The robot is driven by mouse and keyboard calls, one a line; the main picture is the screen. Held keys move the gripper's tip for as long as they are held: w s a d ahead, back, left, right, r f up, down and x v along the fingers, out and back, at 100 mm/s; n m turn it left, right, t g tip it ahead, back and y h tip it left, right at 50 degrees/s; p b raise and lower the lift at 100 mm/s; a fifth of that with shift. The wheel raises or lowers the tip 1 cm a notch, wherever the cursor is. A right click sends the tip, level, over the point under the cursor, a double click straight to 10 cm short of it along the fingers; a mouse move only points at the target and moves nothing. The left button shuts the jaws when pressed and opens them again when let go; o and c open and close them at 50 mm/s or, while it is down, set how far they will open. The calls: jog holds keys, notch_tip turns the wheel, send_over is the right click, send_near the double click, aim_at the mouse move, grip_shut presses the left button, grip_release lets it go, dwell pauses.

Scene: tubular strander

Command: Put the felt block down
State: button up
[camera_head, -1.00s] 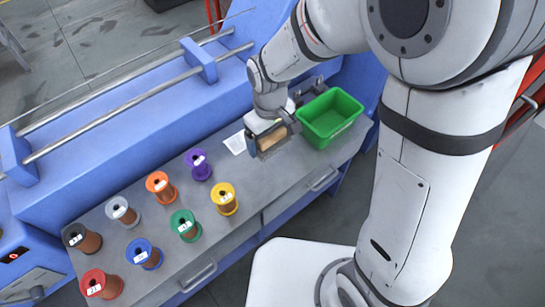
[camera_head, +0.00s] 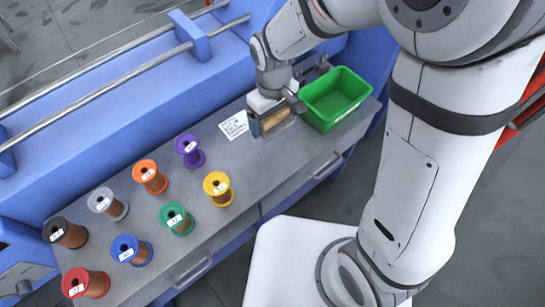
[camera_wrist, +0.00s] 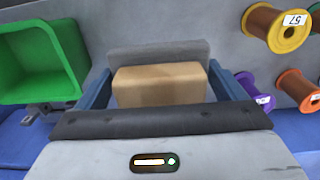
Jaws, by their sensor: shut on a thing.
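The felt block (camera_head: 274,119) is a tan block between the fingers of my gripper (camera_head: 272,122). In the wrist view the block (camera_wrist: 160,85) sits between the two blue fingers of my gripper (camera_wrist: 160,90), which is shut on it. The block is low over the grey worktop, just left of the green bin. I cannot tell whether the block's underside touches the worktop.
The green bin (camera_head: 334,119) stands right beside my gripper, empty as far as I see. A white paper label (camera_head: 234,125) lies to the left. Several colored spools, including a yellow one (camera_head: 218,189) and a purple one (camera_head: 190,151), stand on the worktop (camera_head: 245,170) further left.

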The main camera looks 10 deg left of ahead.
jog(key=b, duration=0.4)
send_near(273, 154)
notch_tip(273, 154, down, 6)
jog(key=shift+f+b, duration=0.2)
jog(key=shift+b, duration=0.15)
jog(key=shift+f, duration=0.25)
jog(key=o, duration=0.6)
jog(key=shift+r, duration=0.1)
